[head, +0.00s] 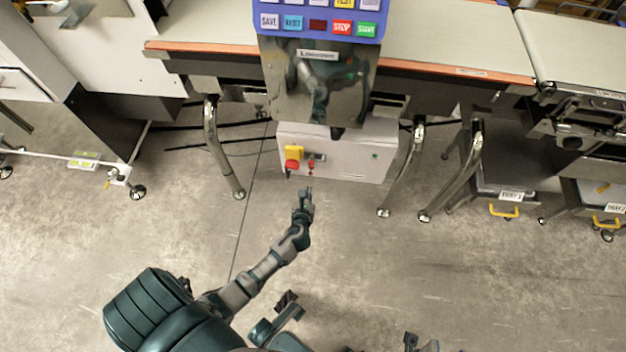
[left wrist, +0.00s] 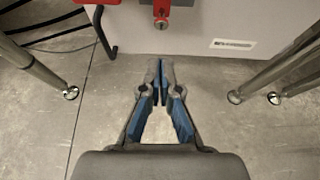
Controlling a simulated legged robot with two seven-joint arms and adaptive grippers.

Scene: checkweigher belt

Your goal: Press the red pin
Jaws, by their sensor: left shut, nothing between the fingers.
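The red pin (head: 311,169) is a small red part on the front of a white cabinet (head: 345,155) under the conveyor. It sits right of a yellow box (head: 294,152) with a larger red knob (head: 291,165). In the left wrist view the red pin (left wrist: 161,9) shows at the top edge, with a round metal end below it. My left gripper (head: 306,191) is shut and empty, just in front of and below the pin, apart from it. Its closed fingertips (left wrist: 160,68) point toward the cabinet in the left wrist view. I cannot make out my right gripper.
A panel of coloured buttons (head: 318,20) stands above the cabinet. Metal legs (head: 223,150) flank the cabinet on the left, with more legs (head: 403,172) on the right. A black bent rod (left wrist: 104,32) hangs left of the pin. The concrete floor before the cabinet is clear.

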